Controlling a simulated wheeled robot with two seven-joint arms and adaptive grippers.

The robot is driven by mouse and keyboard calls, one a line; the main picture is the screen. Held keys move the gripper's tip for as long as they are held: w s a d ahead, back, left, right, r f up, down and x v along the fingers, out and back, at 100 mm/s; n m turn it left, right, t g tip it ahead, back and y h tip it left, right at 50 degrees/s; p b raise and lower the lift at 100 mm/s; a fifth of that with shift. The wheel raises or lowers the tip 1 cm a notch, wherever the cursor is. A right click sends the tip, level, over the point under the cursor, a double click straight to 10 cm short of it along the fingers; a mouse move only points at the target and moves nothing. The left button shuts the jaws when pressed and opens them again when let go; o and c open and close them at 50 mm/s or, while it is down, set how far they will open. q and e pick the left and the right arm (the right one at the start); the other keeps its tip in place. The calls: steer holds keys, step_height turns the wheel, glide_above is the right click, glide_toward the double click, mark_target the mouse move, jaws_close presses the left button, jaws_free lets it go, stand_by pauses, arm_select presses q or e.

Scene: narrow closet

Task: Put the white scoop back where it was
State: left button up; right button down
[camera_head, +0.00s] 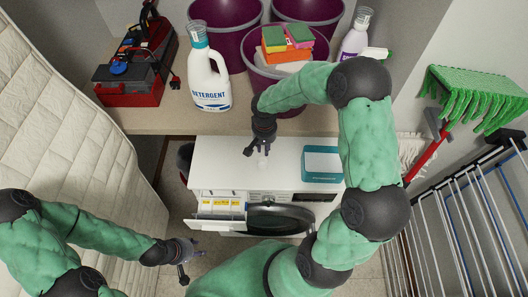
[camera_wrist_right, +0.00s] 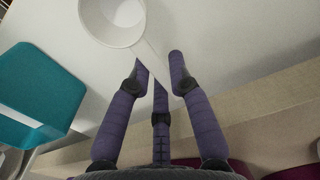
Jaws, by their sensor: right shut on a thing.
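The white scoop (camera_wrist_right: 113,41) is in the right wrist view, its round cup at the top and its handle running down between my fingers. In the head view it is a small pale shape (camera_head: 262,161), hard to see against the white washing machine top (camera_head: 230,160). My right gripper (camera_head: 250,148) is shut on the scoop's handle above that top; it also shows in the wrist view (camera_wrist_right: 158,70). I cannot tell whether the cup holds anything. A teal and white box (camera_head: 322,178) stands to the right; it also shows in the wrist view (camera_wrist_right: 62,75). My left gripper (camera_head: 193,262) is open and empty, low at the left.
The machine's detergent drawer (camera_head: 215,222) is pulled out and its round door (camera_head: 282,219) is open. Above the machine, a shelf (camera_head: 160,122) bears a detergent bottle (camera_head: 209,80), a red toolbox (camera_head: 135,60) and purple buckets (camera_head: 230,45). A drying rack (camera_head: 465,225) stands at right.

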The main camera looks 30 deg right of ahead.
steer(key=shift+w+f+b, duration=0.2)
steer(key=shift+f+b, duration=0.1)
steer(key=shift+f, duration=1.4)
steer(key=shift+f, duration=0.2)
steer(key=c, duration=1.1)
jaws_free()
steer(key=shift+c, duration=0.2)
steer(key=shift+r, duration=0.15)
steer(key=shift+r, duration=0.3)
step_height(320, 180, up, 12)
steer(key=shift+s+f+p, duration=0.1)
steer(key=shift+f+p, duration=0.15)
steer(key=shift+p, duration=0.8)
